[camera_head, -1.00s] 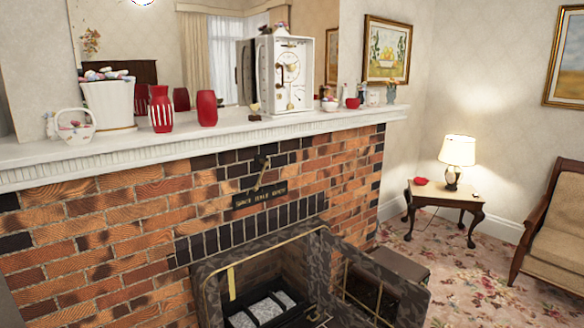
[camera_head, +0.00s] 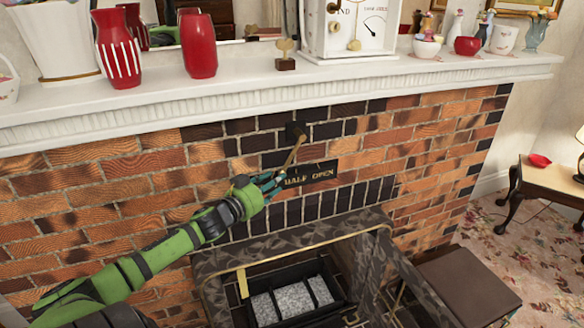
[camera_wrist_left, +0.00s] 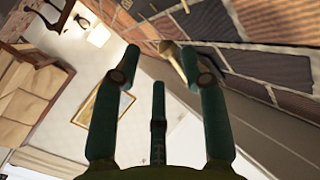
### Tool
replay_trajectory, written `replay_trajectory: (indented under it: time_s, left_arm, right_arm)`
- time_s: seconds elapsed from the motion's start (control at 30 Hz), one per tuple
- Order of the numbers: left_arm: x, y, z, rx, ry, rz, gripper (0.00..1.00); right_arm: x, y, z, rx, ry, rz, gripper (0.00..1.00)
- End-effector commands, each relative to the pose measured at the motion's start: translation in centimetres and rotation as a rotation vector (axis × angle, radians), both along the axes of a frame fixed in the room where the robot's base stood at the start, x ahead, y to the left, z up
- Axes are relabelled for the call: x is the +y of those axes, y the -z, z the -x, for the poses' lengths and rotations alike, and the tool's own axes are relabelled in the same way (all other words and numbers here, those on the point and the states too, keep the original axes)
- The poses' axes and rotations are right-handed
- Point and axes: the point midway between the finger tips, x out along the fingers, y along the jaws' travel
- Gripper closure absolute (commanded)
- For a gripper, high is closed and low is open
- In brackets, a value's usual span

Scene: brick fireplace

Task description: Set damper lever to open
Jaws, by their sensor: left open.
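The damper lever (camera_head: 296,148) is a thin brass-coloured rod on a dark pivot in the brick, slanting down and left. It hangs just above a dark plate (camera_head: 312,178) lettered "HALF OPEN". My left gripper (camera_head: 270,184) is open, with its teal fingers close to the lever's lower end. In the left wrist view the lever's pale tip (camera_wrist_left: 169,48) shows near the right-hand finger of my gripper (camera_wrist_left: 158,66), beyond the fingertips. I cannot tell whether they touch. My right gripper is not in view.
Brick wall on either side is clear.

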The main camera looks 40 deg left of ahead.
Motion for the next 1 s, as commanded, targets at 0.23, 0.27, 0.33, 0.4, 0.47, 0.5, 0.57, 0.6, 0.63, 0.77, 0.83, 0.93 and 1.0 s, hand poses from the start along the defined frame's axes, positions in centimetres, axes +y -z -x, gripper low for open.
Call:
replay_trajectory:
  time_s: [0.23,0.27,0.33,0.4,0.47,0.5,0.57,0.6,0.63,0.77,0.83,0.93,1.0]
  left_arm:
    - [-0.6,-4.0,-1.4,-0.068,0.055,-0.01,0.56]
    - [-0.5,-4.1,-1.6,-0.069,0.054,-0.01,0.56]
    - [-0.5,-4.1,-2.3,-0.07,0.053,-0.01,0.56]
    - [-0.4,-4.1,-3.1,-0.069,0.052,-0.011,0.56]
    - [-0.3,-4.1,-3.8,-0.07,0.051,-0.009,0.56]
    - [-0.3,-4.1,-4.3,-0.069,0.051,-0.009,0.56]
    - [-0.3,-4.1,-4.9,-0.069,0.051,-0.009,0.56]
    - [-0.3,-4.1,-5.4,-0.068,0.051,-0.01,0.56]
    - [-0.3,-4.1,-5.7,-0.068,0.051,-0.011,0.56]
    - [-0.2,-4.0,-6.8,-0.067,0.049,-0.009,0.56]
    - [-0.2,-3.9,-7.2,-0.066,0.05,-0.009,0.56]
    - [-0.2,-3.9,-7.6,-0.065,0.052,-0.011,0.56]
    - [-0.2,-3.8,-7.8,-0.065,0.052,-0.011,0.56]
  right_arm:
    - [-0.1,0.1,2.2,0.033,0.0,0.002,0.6]
    - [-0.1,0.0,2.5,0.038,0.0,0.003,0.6]
    - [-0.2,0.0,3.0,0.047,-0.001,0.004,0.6]
    - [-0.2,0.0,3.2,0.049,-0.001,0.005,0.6]
    - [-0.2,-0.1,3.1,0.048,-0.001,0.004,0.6]
    - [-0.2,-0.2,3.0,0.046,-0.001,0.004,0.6]
    - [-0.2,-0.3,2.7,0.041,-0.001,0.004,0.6]
    - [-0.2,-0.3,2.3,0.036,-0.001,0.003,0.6]
    - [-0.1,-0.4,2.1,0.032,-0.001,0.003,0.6]
    - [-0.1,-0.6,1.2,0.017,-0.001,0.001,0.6]
    - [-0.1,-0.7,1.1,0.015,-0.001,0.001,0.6]
    - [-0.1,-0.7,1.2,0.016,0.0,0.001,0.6]
    - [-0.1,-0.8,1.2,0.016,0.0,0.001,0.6]
